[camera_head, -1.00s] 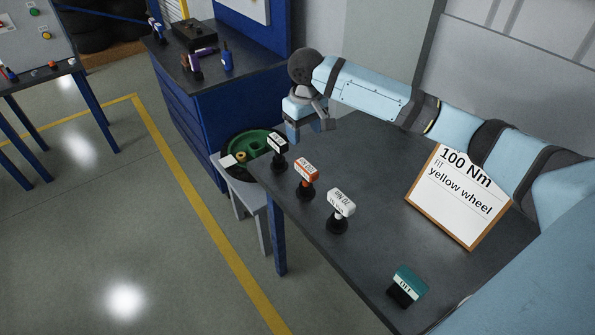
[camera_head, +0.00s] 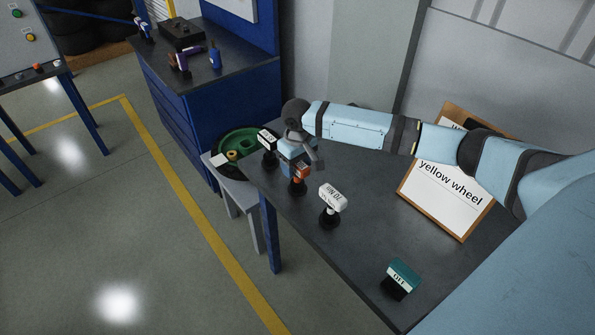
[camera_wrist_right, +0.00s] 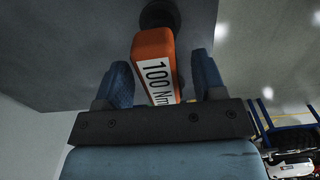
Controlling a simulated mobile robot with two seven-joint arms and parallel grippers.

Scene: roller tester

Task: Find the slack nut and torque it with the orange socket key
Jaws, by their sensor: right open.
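The orange socket key (camera_head: 302,174), labelled 100 Nm in the right wrist view (camera_wrist_right: 154,62), stands on the dark table with its black end down. My right gripper (camera_head: 298,160) is at it, partly hiding it in the head view. In the right wrist view the two blue fingers stand apart, one on each side of the orange handle, with a gap visible at least on the right. A green wheel (camera_head: 231,140) with a yellow hub lies on a low stand beyond the table. No nut can be made out. My left gripper is out of view.
A teal block (camera_head: 403,272) sits near the front edge. A sign (camera_head: 447,190) reading "yellow wheel" is partly hidden by my right arm. A blue workbench (camera_head: 215,110) stands behind.

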